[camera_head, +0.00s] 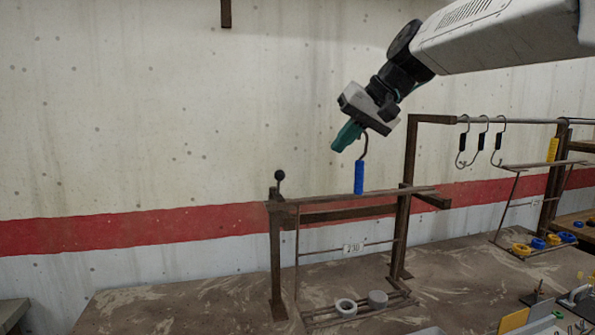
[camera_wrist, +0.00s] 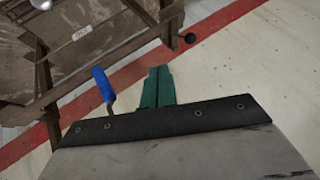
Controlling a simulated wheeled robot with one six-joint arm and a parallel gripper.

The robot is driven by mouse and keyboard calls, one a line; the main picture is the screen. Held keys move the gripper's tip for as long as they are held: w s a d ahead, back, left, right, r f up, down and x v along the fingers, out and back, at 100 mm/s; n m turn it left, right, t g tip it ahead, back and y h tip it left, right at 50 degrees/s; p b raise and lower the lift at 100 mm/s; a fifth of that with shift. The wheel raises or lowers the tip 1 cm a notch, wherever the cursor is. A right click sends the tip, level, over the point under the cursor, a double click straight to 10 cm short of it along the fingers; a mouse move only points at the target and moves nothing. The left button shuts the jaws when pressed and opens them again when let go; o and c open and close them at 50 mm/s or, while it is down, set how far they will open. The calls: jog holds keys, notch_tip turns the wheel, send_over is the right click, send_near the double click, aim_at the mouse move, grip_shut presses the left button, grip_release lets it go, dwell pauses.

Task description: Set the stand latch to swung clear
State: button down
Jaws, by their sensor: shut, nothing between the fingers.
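The stand (camera_head: 330,205) is a brown metal frame with a rail along its top. At its left post is a dark lever with a black ball knob (camera_head: 280,175), which looks like the latch; the lever points up. The knob also shows in the wrist view (camera_wrist: 190,38), ahead and right of my fingertips. My gripper (camera_head: 338,146) has green fingers, shut and empty, above the rail and right of the knob, apart from it. The fingers also show in the wrist view (camera_wrist: 159,70).
A blue-sleeved hook (camera_head: 359,177) stands out by the rail near my gripper; its upper end is partly hidden. A second frame with several dark hooks (camera_head: 480,140) is at right. Pale rings (camera_head: 346,307) lie on the stand's low shelf. A wall with a red stripe (camera_head: 130,228) is behind.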

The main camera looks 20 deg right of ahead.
jog(key=w+a+f, duration=0.5)
jog(key=a+f, duration=0.2)
jog(key=a, duration=0.1)
jog(key=shift+w, duration=0.35)
dwell(0.4)
